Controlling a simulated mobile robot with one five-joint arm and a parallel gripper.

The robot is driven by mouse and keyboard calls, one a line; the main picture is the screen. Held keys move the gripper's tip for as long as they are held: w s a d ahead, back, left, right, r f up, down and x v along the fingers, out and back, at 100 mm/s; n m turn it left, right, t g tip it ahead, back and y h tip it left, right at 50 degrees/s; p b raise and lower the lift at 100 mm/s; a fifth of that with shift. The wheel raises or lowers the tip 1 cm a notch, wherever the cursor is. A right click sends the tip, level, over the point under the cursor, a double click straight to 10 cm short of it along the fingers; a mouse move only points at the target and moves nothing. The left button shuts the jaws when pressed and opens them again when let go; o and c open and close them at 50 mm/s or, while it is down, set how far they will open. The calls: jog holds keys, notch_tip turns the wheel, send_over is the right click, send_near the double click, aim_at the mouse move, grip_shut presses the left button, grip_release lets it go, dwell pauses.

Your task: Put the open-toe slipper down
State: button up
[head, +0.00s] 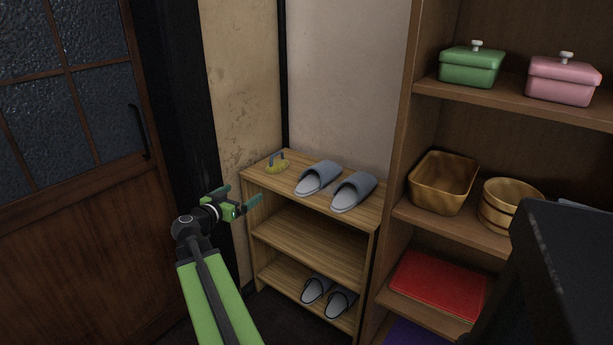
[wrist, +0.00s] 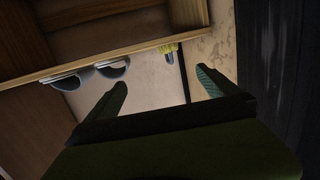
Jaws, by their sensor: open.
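Two grey-blue slippers, a left one (head: 318,177) and a right one (head: 353,191), lie side by side on the top board of a wooden shoe rack (head: 262,240). They show in the wrist view too, at its left (wrist: 66,82) and beside it (wrist: 114,70). Two more slippers (head: 316,288) (head: 340,302) lie on the rack's bottom board. I cannot tell which slipper is the open-toe one. My gripper (head: 240,199) is open and empty, left of the rack's top and apart from all slippers. Its fingers (wrist: 161,80) show spread in the wrist view.
A yellow brush with a grey handle (head: 277,163) lies at the top board's left end. The middle board is bare. A tall shelf with green (head: 471,67) and pink (head: 562,80) boxes and wooden containers (head: 443,183) stands right. A door (head: 80,200) is left.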

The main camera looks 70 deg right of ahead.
aim_at(317, 167)
jog(key=s+d+m+g, duration=0.1)
jog(key=s+d+g, duration=0.1)
jog(key=s+d, duration=0.35)
jog(key=s+d+m+g, duration=0.1)
jog(key=s+d+g, duration=0.1)
jog(key=s, duration=0.6)
jog(key=shift+y, duration=0.3)
jog(key=b+x, duration=0.1)
jog(key=x, duration=0.4)
jog(key=b+x, duration=0.1)
jog(key=x, duration=0.5)
jog(key=w+x, duration=0.1)
jog(key=x, duration=0.5)
jog(key=shift+d+b, duration=0.4)
jog(key=shift+d, duration=0.05)
jog(key=shift+a, duration=0.1)
jog(key=c, duration=1.2)
jog(key=shift+r, duration=0.1)
jog(key=shift+c, duration=0.2)
jog(key=shift+r, duration=0.1)
